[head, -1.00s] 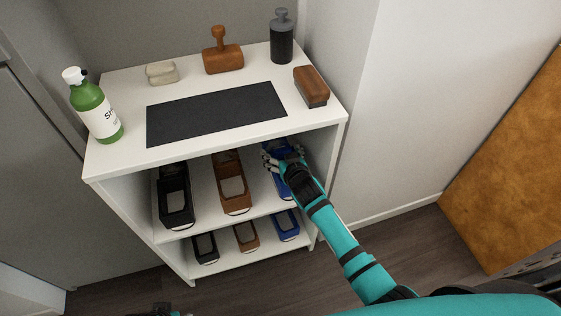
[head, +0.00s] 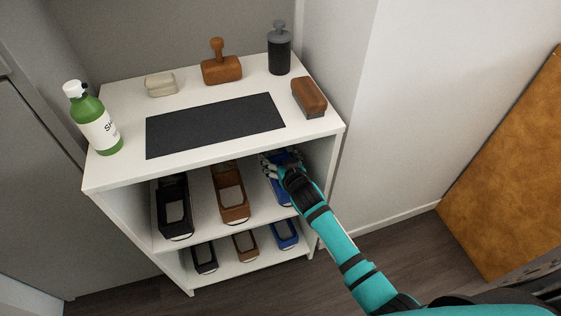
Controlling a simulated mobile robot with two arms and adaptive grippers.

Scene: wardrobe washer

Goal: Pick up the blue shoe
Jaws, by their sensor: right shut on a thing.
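A blue shoe (head: 283,196) sits at the right of the upper shelf under the cabinet top. My right gripper (head: 277,168) is at this shoe and shut on it, and the gripper and wrist hide much of the shoe. A smaller blue shoe (head: 285,235) stands on the lower shelf directly below. My left gripper is not clearly in view.
The white shelf unit (head: 220,160) also holds black shoes (head: 174,207) and brown shoes (head: 231,195) to the left. On top are a dark mat (head: 215,124), a green bottle (head: 97,122), brushes (head: 221,68) and a dark dispenser (head: 279,52). A wall stands close on the right.

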